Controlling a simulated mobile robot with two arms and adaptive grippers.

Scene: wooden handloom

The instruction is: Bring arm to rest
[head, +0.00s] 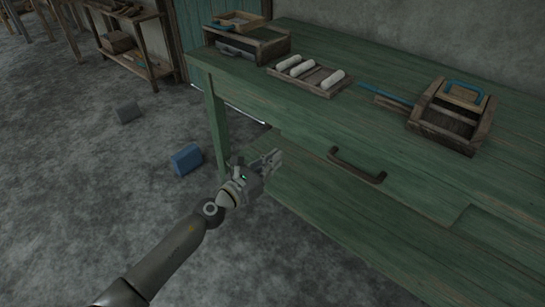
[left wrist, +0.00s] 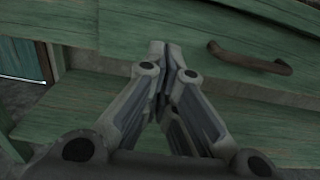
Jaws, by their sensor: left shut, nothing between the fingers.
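My left arm reaches in from the bottom left of the head view. Its gripper (head: 272,162) is in front of the green workbench (head: 385,100), below the tabletop edge and left of the drawer handle. In the left wrist view the two fingers (left wrist: 163,60) meet at their tips with nothing between them. The dark drawer handle (head: 357,166) also shows in the left wrist view (left wrist: 249,59), right of and apart from the fingers. My right gripper is in neither view.
On the bench stand a wooden box (head: 247,43), a tray with white rolls (head: 308,75) and an open wooden box with a blue handle (head: 452,117). The floor at left is mostly clear.

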